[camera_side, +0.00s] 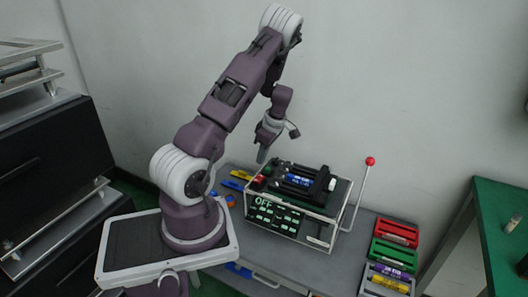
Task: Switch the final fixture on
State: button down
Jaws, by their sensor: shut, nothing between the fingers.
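One lever fixture (318,236) stands on the grey table, a metal-framed box with a dark front panel. Its display (263,202) reads "OFF" in green. A thin lever (361,190) with a red ball knob (370,161) rises upright at the fixture's right side. A red part (260,181) sits at the top left of the fixture. My gripper (262,156) is shut and empty, pointing down above the fixture's left end. It is well left of the lever and apart from it.
Red (396,232), green (393,253) and grey (386,280) trays stand at the table's right. Yellow and blue tools (238,179) lie left of the fixture. A dark cylinder assembly (300,181) is on top of it. A green-topped bench (500,215) is at far right.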

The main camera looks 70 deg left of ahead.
aim_at(258, 178)
jog(key=x, duration=0.6)
jog(key=shift+w+d+f, duration=0.1)
jog(key=shift+d+f, duration=0.15)
jog(key=shift+f, duration=0.9)
jog(key=shift+f, duration=0.2)
jog(key=shift+w+a+r, duration=0.2)
jog(key=shift+w+a, duration=0.35)
jog(key=shift+w, duration=0.05)
jog(key=shift+r, duration=0.1)
jog(key=s+v, duration=0.1)
jog(key=v, duration=1.2)
jog(key=shift+a+r, duration=0.2)
jog(key=shift+r, duration=0.35)
